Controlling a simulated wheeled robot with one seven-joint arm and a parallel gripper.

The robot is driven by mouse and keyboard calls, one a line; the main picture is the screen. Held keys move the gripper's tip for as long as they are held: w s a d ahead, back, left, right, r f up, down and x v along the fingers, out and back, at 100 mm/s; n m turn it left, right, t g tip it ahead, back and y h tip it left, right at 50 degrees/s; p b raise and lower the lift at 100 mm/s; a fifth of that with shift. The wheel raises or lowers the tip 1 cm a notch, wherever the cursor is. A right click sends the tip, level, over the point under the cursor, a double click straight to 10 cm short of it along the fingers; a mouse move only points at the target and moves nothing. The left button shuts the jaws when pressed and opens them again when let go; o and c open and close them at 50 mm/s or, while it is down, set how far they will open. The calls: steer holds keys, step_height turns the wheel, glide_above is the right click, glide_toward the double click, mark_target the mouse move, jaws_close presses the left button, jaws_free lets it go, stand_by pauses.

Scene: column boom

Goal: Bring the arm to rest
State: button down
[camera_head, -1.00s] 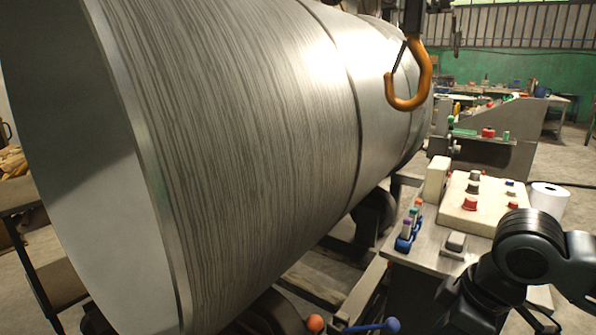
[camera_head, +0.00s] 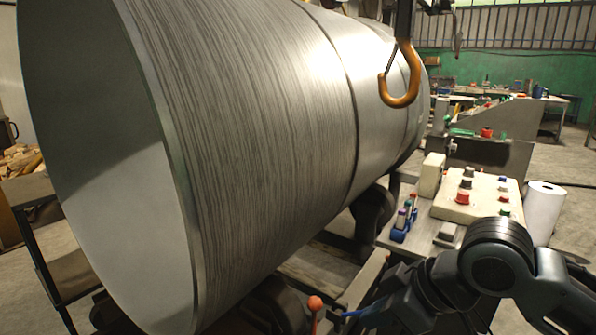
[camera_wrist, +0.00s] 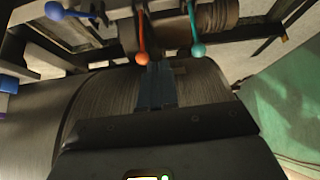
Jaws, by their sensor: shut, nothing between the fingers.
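My arm (camera_head: 497,262) is bent at the lower right in the head view, in front of the control bench. Its forward end reaches left toward the levers below the big drum. My gripper (camera_wrist: 157,82) shows in the wrist view with its two dark blue-grey fingers together and nothing between them. The fingertips appear close to the orange-knobbed lever (camera_wrist: 142,58); I cannot tell whether they touch it. In the head view the fingertips are hard to make out beside a blue part at the bottom.
A large metal drum (camera_head: 270,140) fills the left. An orange hook (camera_head: 402,95) hangs at its right. The bench carries a button box (camera_head: 476,198), blue marker holder (camera_head: 401,228) and white roll (camera_head: 543,208). A teal-knobbed lever (camera_wrist: 197,50) stands right of the fingers.

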steer(key=s+a+r+m+t+y, duration=0.2)
steer(key=a+r+m+t+y, duration=0.45)
steer(key=a+r+t, duration=0.55)
steer(key=s+d+f+m+h, duration=0.5)
steer(key=s+f, duration=0.3)
steer(key=s, duration=0.2)
steer(key=s+d+f+m+h, duration=0.45)
steer(key=s+f, duration=0.25)
steer(key=s, duration=0.2)
steer(key=s+d+n+h, duration=0.1)
steer(key=s+d+n, duration=0.1)
steer(key=s+d, duration=0.4)
steer(key=s+d+n+g+h, duration=0.1)
steer(key=s+d+n, duration=0.2)
steer(key=s, duration=0.9)
steer(key=d, duration=0.2)
steer(key=shift+s+d+g+h, duration=0.3)
steer(key=shift+s+d, duration=0.05)
steer(key=c, duration=1.8)
jaws_free()
steer(key=shift+f, duration=0.1)
